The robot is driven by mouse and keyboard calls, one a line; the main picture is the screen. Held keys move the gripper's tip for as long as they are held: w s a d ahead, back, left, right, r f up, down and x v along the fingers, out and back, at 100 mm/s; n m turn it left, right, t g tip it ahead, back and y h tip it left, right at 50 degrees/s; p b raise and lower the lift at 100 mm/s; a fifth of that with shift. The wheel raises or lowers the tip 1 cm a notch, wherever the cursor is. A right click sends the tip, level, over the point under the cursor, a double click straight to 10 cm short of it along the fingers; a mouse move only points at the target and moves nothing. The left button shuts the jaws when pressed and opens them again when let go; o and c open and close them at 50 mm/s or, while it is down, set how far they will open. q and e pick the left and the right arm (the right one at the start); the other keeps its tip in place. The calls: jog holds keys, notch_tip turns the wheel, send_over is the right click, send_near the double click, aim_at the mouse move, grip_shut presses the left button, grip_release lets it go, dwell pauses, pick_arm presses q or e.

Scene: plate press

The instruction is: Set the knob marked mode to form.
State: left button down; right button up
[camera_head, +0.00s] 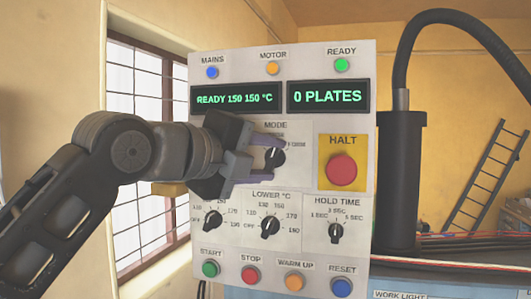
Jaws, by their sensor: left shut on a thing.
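The mode knob (275,158) is a dark round knob on the upper middle of the pale control panel, under the word MODE. My left gripper (269,156) reaches in from the left and is shut on this knob, with one purple finger above it and one below. A small label sits at the knob's upper right, too small to read surely. The knob's left side and any marks there are hidden by the gripper, and I cannot tell surely where its pointer aims. My right gripper is not in view.
The yellow-backed red HALT button (341,169) is close to the right of the mode knob. The lower temperature knob (271,228) and hold time knob (336,232) sit below. The display (235,97) above reads READY 150 150 °C. A black cylinder (399,180) stands right of the panel.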

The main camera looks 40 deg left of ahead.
pick_arm(q)
jog(key=m+g+y, duration=0.1)
jog(key=m, duration=0.1)
jog(key=m+g+y, duration=0.1)
jog(key=m, duration=0.2)
jog(key=shift+d, duration=0.15)
dwell(0.4)
jog(key=c, duration=2.2)
grip_release()
jog(key=shift+r, duration=0.1)
jog(key=c, duration=0.8)
grip_release()
jog(key=shift+c, duration=0.2)
jog(key=v, duration=0.7)
jog(key=shift+s+r, duration=0.2)
jog(key=shift+s, duration=0.15)
